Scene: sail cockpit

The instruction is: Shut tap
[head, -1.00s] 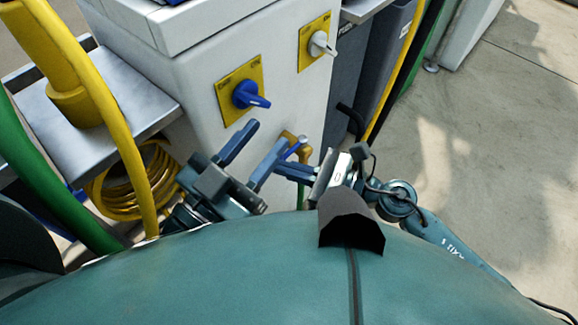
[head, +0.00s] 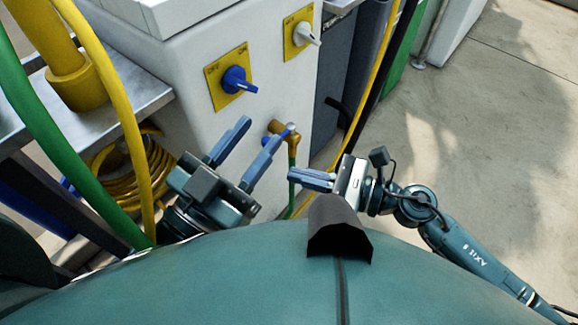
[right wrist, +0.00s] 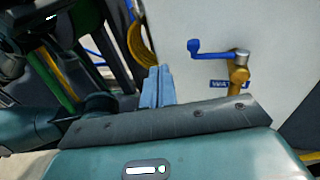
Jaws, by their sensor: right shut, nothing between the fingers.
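The brass tap (head: 277,127) sticks out of the white cabinet's face, and a green hose runs down below it. In the right wrist view the tap (right wrist: 238,76) shows its blue lever (right wrist: 208,55) pointing left. In the head view my left gripper's finger covers most of the lever. My left gripper (head: 264,127) is open and empty, its right fingertip overlapping the tap in the picture; I cannot tell whether they touch. My right gripper (head: 293,174) is shut and empty, below and apart from the tap. Its fingers (right wrist: 158,72) lie left of the lever in the wrist view.
A blue switch (head: 236,80) and a white switch (head: 303,34) sit on yellow plates above the tap. A coiled yellow hose (head: 122,180) and a metal shelf (head: 140,95) are at left. The concrete floor (head: 480,150) at right is clear.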

